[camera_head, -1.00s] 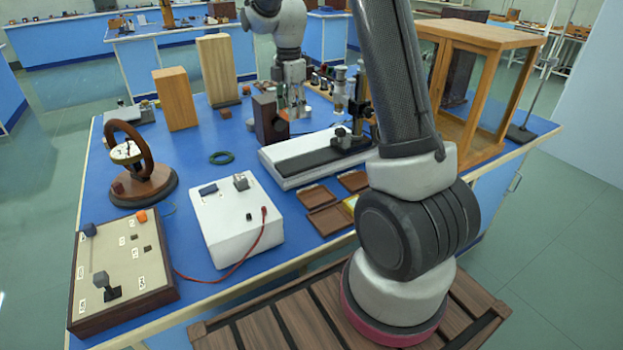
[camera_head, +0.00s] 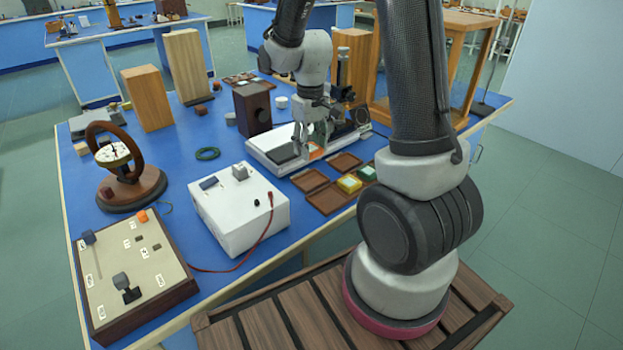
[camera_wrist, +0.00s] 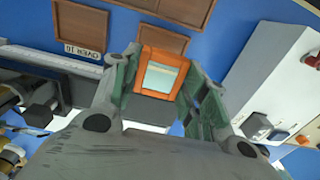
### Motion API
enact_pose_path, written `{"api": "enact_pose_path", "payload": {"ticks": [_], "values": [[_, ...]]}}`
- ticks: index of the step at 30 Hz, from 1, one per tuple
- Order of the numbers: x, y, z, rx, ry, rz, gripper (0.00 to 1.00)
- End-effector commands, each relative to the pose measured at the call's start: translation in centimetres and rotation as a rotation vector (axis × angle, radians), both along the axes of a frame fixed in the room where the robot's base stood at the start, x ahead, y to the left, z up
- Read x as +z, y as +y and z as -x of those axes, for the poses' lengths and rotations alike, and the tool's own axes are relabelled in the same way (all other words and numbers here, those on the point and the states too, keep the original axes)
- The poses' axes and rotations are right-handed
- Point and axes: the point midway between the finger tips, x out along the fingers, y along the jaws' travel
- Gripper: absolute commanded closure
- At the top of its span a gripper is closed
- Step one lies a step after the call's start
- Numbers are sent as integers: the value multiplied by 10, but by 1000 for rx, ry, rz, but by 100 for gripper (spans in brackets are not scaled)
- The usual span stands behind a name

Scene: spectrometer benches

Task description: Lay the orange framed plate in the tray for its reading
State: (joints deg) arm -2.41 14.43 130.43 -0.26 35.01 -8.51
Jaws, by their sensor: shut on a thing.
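My gripper (camera_head: 314,140) is shut on the orange framed plate (camera_head: 317,154), just above the front right part of the long white bench instrument in the head view. In the wrist view the plate (camera_wrist: 148,56) has an orange frame around a pale clear pane and sits between both fingers of my gripper (camera_wrist: 160,82). Shallow brown trays lie nearby: an empty one (camera_head: 309,178) at left, an empty one (camera_head: 345,160) at the back, and a front one (camera_head: 325,201).
The white instrument (camera_head: 262,152) lies left of the gripper. A white box with a red lead (camera_head: 240,210) stands front left, a dark block (camera_head: 252,108) behind. A wooden-framed case (camera_head: 470,50) stands right. A label (camera_wrist: 82,50) lies near a tray in the wrist view.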

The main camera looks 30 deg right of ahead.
Motion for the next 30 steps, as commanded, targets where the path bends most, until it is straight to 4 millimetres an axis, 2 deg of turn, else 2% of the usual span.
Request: {"api": "enact_pose_path", "payload": {"ticks": [4, 10, 16, 29, 30], "values": [[-31, 0, 1, -4, 7, 0, 79], [-53, 0, 1, -3, 5, 0, 79], [-84, 0, 1, -2, 6, 0, 79], [-92, 0, 0, -2, 3, 0, 79], [-92, 0, 0, -1, 2, 0, 51]]}}
